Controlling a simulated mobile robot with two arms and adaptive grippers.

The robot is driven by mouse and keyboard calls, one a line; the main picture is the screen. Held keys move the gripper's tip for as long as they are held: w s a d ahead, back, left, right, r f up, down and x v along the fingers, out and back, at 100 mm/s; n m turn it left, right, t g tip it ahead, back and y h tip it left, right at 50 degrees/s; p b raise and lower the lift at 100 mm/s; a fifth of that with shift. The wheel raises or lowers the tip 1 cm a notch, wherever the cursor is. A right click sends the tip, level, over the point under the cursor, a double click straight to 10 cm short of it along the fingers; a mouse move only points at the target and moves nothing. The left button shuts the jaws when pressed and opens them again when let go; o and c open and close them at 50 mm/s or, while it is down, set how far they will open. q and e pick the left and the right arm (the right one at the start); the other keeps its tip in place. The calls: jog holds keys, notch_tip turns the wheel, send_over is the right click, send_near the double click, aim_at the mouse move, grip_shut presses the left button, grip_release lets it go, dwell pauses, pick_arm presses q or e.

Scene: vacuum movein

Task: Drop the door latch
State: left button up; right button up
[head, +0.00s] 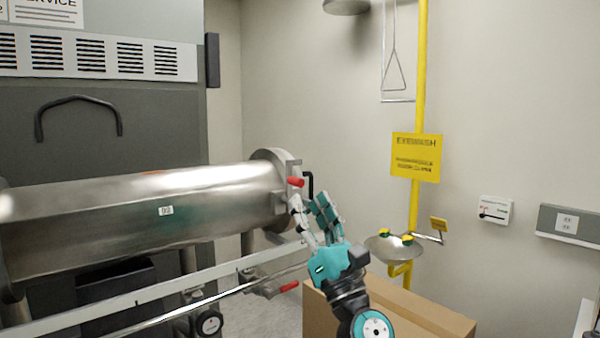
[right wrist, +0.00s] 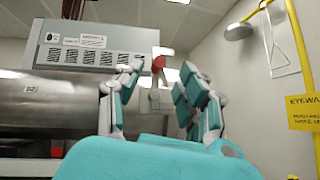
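The metal cylinder chamber (head: 140,208) lies across the left of the head view, with a round flanged door end (head: 273,180) at its right. A latch with a red grip (head: 295,182) sticks out at that end, beside a black bent handle (head: 309,184). My right gripper (head: 309,207) is open just below the red grip, fingers pointing up. In the right wrist view, the red grip (right wrist: 158,64) appears between the spread fingers of the gripper (right wrist: 160,82), beyond their tips; contact is not visible. My left gripper is not in view.
A lower red-tipped lever (head: 289,286) sits under the door end. An eyewash bowl (head: 394,249) on a yellow pipe (head: 421,90) is to the right. A metal rail (head: 150,292) crosses in front of the cylinder.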

aim_at(300, 183)
jog(key=x, duration=0.4)
jog(key=shift+a+r+p, duration=0.1)
jog(key=shift+r+p, duration=0.15)
jog(key=shift+p, duration=0.05)
jog(key=shift+w+a+r, duration=0.15)
jog(key=shift+w+r, duration=0.1)
jog(key=shift+w, duration=0.25)
grip_shut()
